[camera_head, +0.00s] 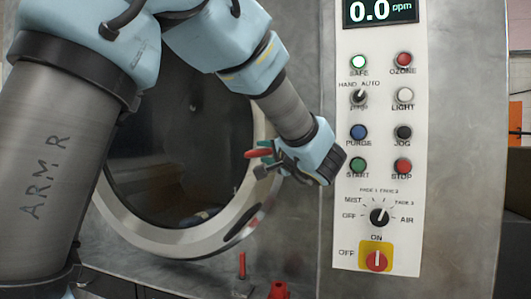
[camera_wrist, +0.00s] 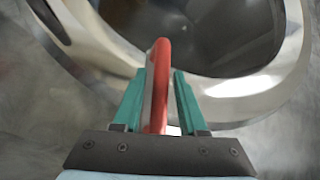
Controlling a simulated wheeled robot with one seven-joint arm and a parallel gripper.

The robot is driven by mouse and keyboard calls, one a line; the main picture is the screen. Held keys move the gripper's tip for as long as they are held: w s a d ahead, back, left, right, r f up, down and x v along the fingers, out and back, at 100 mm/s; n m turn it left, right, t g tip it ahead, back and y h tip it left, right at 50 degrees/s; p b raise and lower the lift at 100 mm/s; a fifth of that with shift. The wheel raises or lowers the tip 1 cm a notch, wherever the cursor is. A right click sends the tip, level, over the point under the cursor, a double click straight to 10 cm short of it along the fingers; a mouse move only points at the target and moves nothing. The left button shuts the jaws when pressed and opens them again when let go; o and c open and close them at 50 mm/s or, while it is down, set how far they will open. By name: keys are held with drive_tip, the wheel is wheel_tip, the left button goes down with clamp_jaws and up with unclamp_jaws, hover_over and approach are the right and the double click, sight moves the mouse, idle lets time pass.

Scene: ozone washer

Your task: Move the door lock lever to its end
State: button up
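The door lock lever is a red handle (camera_head: 259,153) at the right edge of the round door in the head view. In the wrist view the red lever (camera_wrist: 160,82) runs lengthwise between the two green fingers. My gripper (camera_head: 268,160) reaches in from the right at the door rim, and its fingers (camera_wrist: 158,88) straddle the lever. The lever lies close to both fingers, with a narrow light gap by the right finger's base. Whether the fingers press on it cannot be told. The lever's pivot is hidden behind the gripper.
The round door has a metal ring (camera_head: 185,240) and dark glass (camera_head: 165,160). A white control panel (camera_head: 385,130) with buttons and knobs is close to the right of my wrist. A red upright pin (camera_head: 242,266) and another red part (camera_head: 279,290) are below the door.

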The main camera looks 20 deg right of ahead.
clamp_jaws()
idle(1.1)
